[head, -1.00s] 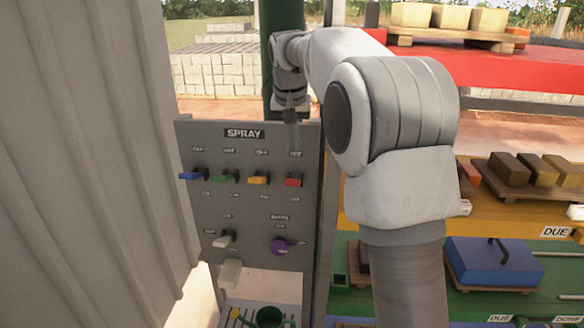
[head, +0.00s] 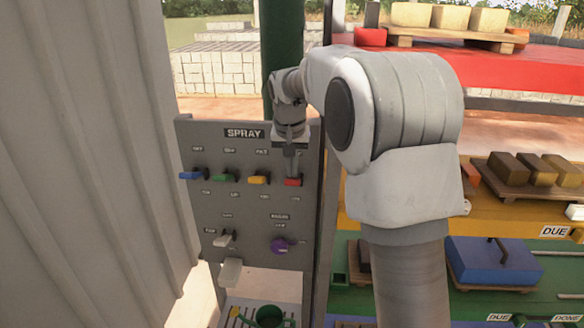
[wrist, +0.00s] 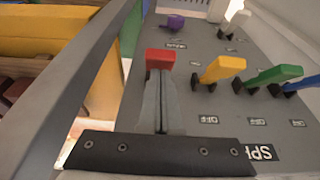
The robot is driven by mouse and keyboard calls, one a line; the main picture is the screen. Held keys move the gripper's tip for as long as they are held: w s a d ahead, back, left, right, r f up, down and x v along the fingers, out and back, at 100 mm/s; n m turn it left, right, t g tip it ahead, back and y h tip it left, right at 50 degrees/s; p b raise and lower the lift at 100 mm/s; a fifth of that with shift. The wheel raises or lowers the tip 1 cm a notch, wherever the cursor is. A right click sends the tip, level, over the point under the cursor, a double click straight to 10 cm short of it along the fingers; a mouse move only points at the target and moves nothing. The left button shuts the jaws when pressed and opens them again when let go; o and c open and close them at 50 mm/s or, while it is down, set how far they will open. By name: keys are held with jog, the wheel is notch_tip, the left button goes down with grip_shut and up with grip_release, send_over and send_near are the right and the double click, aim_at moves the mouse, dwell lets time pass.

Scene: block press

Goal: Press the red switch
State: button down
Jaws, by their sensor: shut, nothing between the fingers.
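The red switch (head: 292,182) is the rightmost in a row of coloured switches on the grey panel (head: 250,205) headed SPRAY. In the wrist view the red switch (wrist: 160,60) is at the fingertips. My gripper (head: 290,174) is shut and empty, pointing down, with its tips at the top of the red switch. In the wrist view my gripper (wrist: 160,76) appears to meet the red block. I cannot tell whether it presses on it. The lower part of the switch is hidden by the fingers in the wrist view.
Blue (head: 191,175), green (head: 223,177) and yellow (head: 259,179) switches stand left of the red one. Lower are a white lever (head: 222,240) and a purple knob (head: 280,245). Shelves with blocks (head: 530,170) stand at the right. A corrugated wall (head: 90,180) is at the left.

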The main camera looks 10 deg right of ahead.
aim_at(291, 180)
jog(key=shift+s+f+b, duration=0.1)
jog(key=shift+f+b, duration=0.1)
jog(key=shift+b, duration=0.2)
jog(key=shift+s+a+t+b, duration=0.1)
jog(key=shift+t+b, duration=0.2)
jog(key=shift+b, duration=0.35)
jog(key=shift+s+f+b, duration=0.1)
jog(key=shift+f+b, duration=0.1)
jog(key=shift+b, duration=0.3)
jog(key=f+b, duration=0.1)
jog(key=b, duration=0.2)
jog(key=s+t+b, duration=0.1)
jog(key=b, duration=0.2)
jog(key=shift+a+f+t+h, duration=0.2)
jog(key=shift+f+t+h, duration=0.1)
jog(key=shift+f+h, duration=0.1)
notch_tip(291, 180, down, 7)
jog(key=s+t+h+b, duration=0.2)
jog(key=t+b, duration=0.4)
jog(key=b, duration=2.2)
jog(key=shift+a, duration=0.25)
jog(key=shift+f+b, duration=0.4)
jog(key=shift+b, duration=0.15)
jog(key=shift+r, duration=0.1)
